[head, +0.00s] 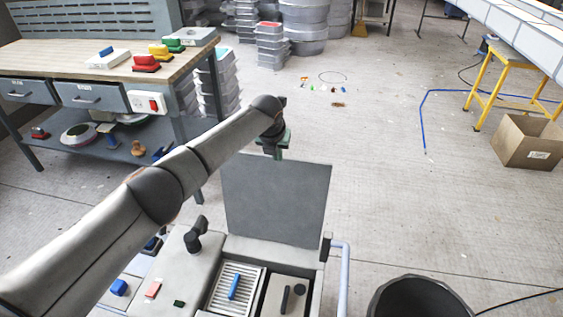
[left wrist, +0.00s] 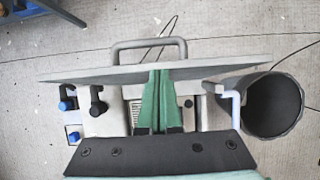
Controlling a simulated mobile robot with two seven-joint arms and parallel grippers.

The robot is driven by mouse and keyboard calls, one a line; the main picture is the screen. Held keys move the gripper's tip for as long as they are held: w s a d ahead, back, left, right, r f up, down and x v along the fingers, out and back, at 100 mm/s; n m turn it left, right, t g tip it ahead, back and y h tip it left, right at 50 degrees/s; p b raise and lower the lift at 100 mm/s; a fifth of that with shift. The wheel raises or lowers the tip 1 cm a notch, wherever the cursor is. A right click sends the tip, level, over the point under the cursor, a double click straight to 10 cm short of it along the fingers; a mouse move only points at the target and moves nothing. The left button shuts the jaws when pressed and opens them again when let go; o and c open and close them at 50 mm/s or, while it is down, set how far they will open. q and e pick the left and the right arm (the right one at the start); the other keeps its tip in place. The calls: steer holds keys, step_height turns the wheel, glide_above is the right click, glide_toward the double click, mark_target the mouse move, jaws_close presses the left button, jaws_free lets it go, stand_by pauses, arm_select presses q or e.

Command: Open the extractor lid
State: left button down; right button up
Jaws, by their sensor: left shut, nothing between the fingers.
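The extractor's lid (head: 276,205) is a dark grey panel standing about upright at the far side of the extractor (head: 190,262). In the left wrist view the lid (left wrist: 80,74) shows nearly edge-on as a long thin strip. My left gripper (head: 277,156) is shut and empty at the lid's upper edge, fingers pointing down. Its green fingers (left wrist: 158,75) overlap the lid in the wrist view; I cannot tell whether they touch. The opened top shows a slatted grille (head: 250,283) with a blue bar (head: 234,286). My right gripper is not in view.
A workbench (head: 120,69) with moulds stands at the left, near my arm. A dark round bin (head: 415,300) stands right of the extractor, beside a pale blue rail (head: 346,275). A grey loop handle (left wrist: 150,41) shows beyond the lid. The floor behind is mostly clear.

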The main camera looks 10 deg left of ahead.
arm_select(q)
steer(key=shift+w, duration=0.55)
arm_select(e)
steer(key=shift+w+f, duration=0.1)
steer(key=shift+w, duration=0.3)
